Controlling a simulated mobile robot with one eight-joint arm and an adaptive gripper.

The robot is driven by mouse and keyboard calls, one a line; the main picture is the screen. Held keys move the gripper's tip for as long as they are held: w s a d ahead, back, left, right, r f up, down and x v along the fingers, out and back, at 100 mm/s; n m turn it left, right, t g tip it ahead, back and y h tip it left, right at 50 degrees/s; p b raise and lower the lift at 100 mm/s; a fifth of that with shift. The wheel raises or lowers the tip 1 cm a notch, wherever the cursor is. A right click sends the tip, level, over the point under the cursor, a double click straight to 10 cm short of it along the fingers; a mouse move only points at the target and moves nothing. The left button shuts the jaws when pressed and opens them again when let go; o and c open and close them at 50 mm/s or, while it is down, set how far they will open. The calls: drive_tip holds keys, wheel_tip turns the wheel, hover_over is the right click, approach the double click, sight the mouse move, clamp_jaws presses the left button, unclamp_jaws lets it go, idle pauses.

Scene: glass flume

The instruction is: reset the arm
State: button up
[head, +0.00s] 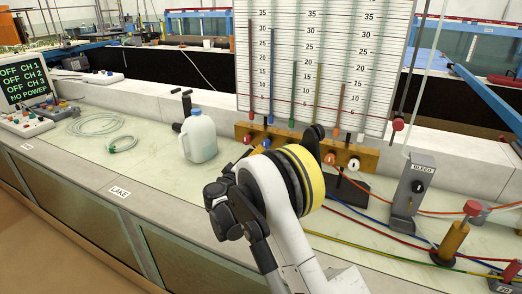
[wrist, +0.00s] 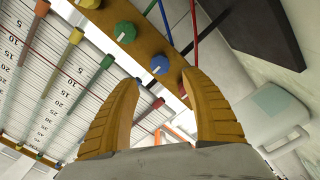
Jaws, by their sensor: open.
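My arm (head: 275,190), white with a yellow and black banded joint, reaches up over the bench in front of the manometer board (head: 300,60) in the head view. My gripper (wrist: 164,80) shows in the wrist view as two ridged yellow fingers spread apart, with nothing held between them. Beyond the fingertips is the yellow-brown manifold bar with a blue knob (wrist: 160,65) and a green knob (wrist: 125,31). I cannot tell the exact gap between fingers and knobs. In the head view the fingers are hidden behind the arm.
A white jug (head: 199,138) stands left of my arm, near a clear coiled tube (head: 94,124). A grey bleed post (head: 409,190), a brass-coloured cylinder (head: 452,241) and coloured hoses lie to the right. The bench front at left is mostly clear.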

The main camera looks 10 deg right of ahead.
drive_tip(key=shift+v, duration=1.2)
drive_tip(key=s+d+r+m+g+y, duration=0.1)
drive_tip(key=s+d+r+g+y, duration=0.2)
drive_tip(key=s, duration=0.4)
drive_tip(key=s+d+r+m+g, duration=0.1)
drive_tip(key=s+d+r, duration=0.2)
drive_tip(key=s+d, duration=0.25)
drive_tip(key=s+d+r+g+y, duration=0.2)
drive_tip(key=s+d+r, duration=0.15)
drive_tip(key=s, duration=0.35)
drive_tip(key=s+a+f+y, duration=0.1)
drive_tip(key=s+y, duration=0.1)
drive_tip(key=s, duration=0.6)
drive_tip(key=s+a+f+m+g+y, duration=0.1)
drive_tip(key=s+a+f, duration=0.1)
drive_tip(key=s, duration=0.6)
drive_tip(key=s+a+f+y, duration=0.1)
drive_tip(key=s+a+y, duration=0.1)
drive_tip(key=s, duration=0.7)
drive_tip(key=shift+f+m+y, duration=0.3)
drive_tip(key=shift+m, duration=0.1)
